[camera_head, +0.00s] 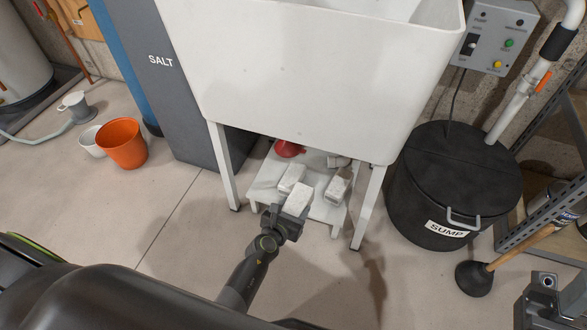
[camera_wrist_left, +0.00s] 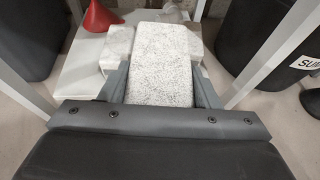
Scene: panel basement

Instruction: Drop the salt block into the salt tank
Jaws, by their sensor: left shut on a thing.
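My left gripper (camera_head: 289,219) is shut on a white speckled salt block (camera_head: 299,197). In the left wrist view the salt block (camera_wrist_left: 162,62) sits between the two fingers (camera_wrist_left: 160,90). It is at the low white stand (camera_head: 329,213) under the sink; I cannot tell whether it still touches the stand. A second pale block (camera_head: 292,178) lies close beside it to the left. The salt tank (camera_head: 180,100) is the tall grey cabinet marked SALT, left of the sink; its top is out of view. A grey part that looks like my right gripper (camera_head: 548,300) shows at the lower right, its fingers unclear.
The white sink (camera_head: 310,80) overhangs the stand, and its legs (camera_head: 369,208) flank it. A wrapped block (camera_head: 337,188) and a red funnel (camera_head: 288,148) are there too. A black sump (camera_head: 450,180) and plunger (camera_head: 473,279) stand right. An orange bucket (camera_head: 122,144) stands left; floor between is clear.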

